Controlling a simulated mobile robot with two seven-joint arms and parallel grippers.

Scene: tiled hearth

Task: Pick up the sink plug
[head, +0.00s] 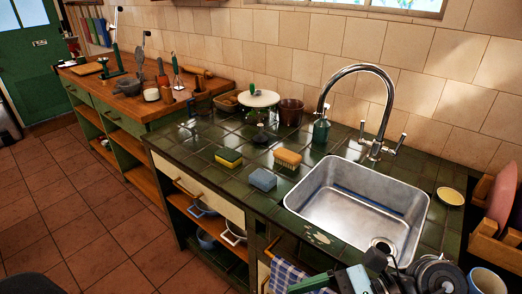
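A small dark object with a raised middle (263,137), which may be the sink plug, sits on the green tiled counter behind the sponges. It is too small and dark to be sure. The steel sink (345,205) has a round drain (382,244) at its near right end. No separate plug can be made out in the basin. Dark and grey parts of my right arm seem to show at the bottom right, near the sink's front edge. Its fingertips cannot be made out clearly. My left gripper is not in view.
A tall curved tap (375,105) and a green bottle (321,130) stand behind. A wooden rack (490,240) with plates is at right.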

